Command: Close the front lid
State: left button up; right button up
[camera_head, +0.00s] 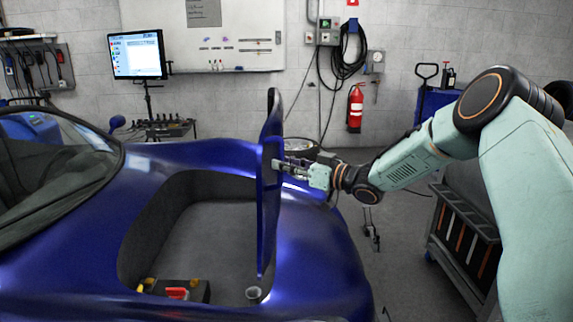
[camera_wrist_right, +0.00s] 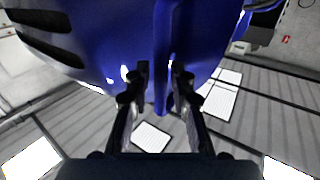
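The front lid (camera_head: 269,215) of the blue car stands upright, hinged open, seen nearly edge-on in the head view. Beside it the front compartment (camera_head: 205,235) lies open. My right gripper (camera_head: 279,167) is at the lid's right side, around mid-height. In the right wrist view, the fingers of my right gripper (camera_wrist_right: 160,85) are apart, one on each side of a narrow blue edge of the lid (camera_wrist_right: 161,60). Narrow gaps seem to show beside that edge; firm contact cannot be made out. My left gripper is not in view.
A tool cart (camera_head: 465,235) stands at the right. A fire extinguisher (camera_head: 355,108) hangs on the back wall. Floor between car and cart is mostly free.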

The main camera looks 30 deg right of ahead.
jog(key=shift+a, duration=0.1)
grip_shut()
jog(key=shift+w, duration=0.1)
dwell(0.4)
